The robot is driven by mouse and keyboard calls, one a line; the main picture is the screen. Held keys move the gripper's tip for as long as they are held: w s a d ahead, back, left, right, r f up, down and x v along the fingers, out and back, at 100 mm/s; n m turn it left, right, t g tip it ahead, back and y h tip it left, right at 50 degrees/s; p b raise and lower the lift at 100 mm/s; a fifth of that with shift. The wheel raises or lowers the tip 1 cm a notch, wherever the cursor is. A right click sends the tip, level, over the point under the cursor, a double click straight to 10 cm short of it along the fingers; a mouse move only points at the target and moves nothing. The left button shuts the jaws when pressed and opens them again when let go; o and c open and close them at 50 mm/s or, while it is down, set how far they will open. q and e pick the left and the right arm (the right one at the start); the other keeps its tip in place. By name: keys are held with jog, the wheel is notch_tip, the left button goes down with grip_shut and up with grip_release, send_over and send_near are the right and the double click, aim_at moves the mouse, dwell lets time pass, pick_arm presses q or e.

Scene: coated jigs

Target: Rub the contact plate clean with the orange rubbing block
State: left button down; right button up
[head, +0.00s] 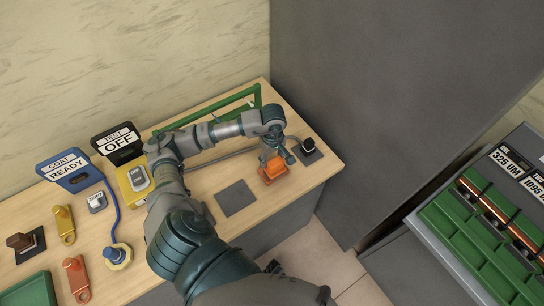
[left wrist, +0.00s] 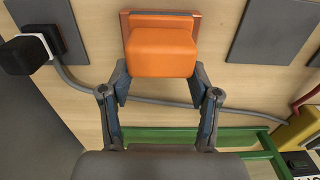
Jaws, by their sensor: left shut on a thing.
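The orange rubbing block (head: 272,171) is at the right part of the wooden bench, near its front edge. My left gripper (head: 270,158) is shut on it from above. In the left wrist view the block (left wrist: 161,52) sits between the two fingers (left wrist: 160,88), with a reddish-brown flat piece (left wrist: 161,17) beneath or behind it. I cannot tell whether the block touches the bench. No part is clearly identifiable as the contact plate; a yellow unit (head: 128,190) with a grey piece stands to the left. My right gripper is not in view.
A black knob (head: 308,144) on a grey pad, with a grey cable, is close right of the block. An empty grey pad (head: 237,198) lies to the left. A green frame (head: 235,108) is behind. Signs read "TEST OFF" (head: 117,142) and "COAT READY" (head: 66,168). A green rack (head: 470,235) stands far right.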

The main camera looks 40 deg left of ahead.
pick_arm(q)
jog(key=shift+w+a+f+b, duration=0.1)
jog(key=shift+w+a+b, duration=0.15)
jog(key=shift+a, duration=0.35)
jog(key=shift+w+a+f+b, duration=0.1)
jog(key=shift+a+b, duration=0.25)
jog(key=shift+a, duration=0.2)
jog(key=shift+r, duration=0.1)
jog(key=shift+d, duration=0.1)
jog(key=shift+s+d, duration=0.2)
jog(key=shift+d, duration=0.35)
jog(key=shift+s+d, duration=0.15)
jog(key=shift+d, duration=0.4)
jog(key=shift+w+a+b, duration=0.15)
jog(key=shift+a+b, duration=0.1)
jog(key=shift+a, duration=0.35)
jog(key=shift+w+a+b, duration=0.15)
jog(key=shift+a+b, duration=0.05)
jog(key=shift+a, duration=0.4)
jog(key=shift+d, duration=0.1)
